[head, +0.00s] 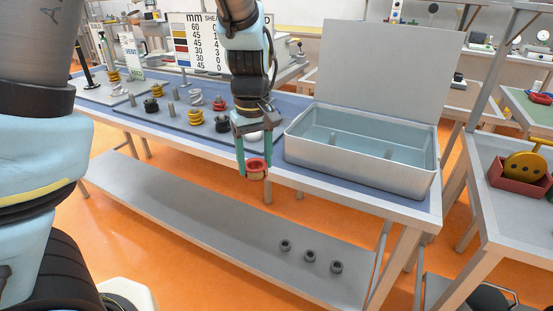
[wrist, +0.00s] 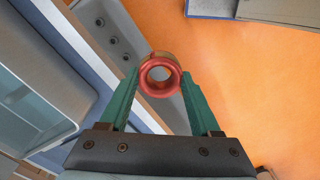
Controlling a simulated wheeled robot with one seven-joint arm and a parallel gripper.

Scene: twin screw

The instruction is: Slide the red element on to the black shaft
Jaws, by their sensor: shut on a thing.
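My gripper (head: 255,160) is shut on the red element (head: 257,165), a short ring with a tan lower part. It is held in front of the table edge, off the tabletop. In the wrist view, the red element (wrist: 160,92) sits between the two green fingers of my gripper (wrist: 160,80), and its open bore faces the camera. The black shaft (head: 83,62) stands upright on a light board at the far left end of the table, well away from my gripper. The shaft looks bare.
A grey open bin (head: 360,170) with raised lid is right of my gripper. A colour chart (head: 195,42) stands behind. Black rings (head: 310,256) lie on the lower shelf.

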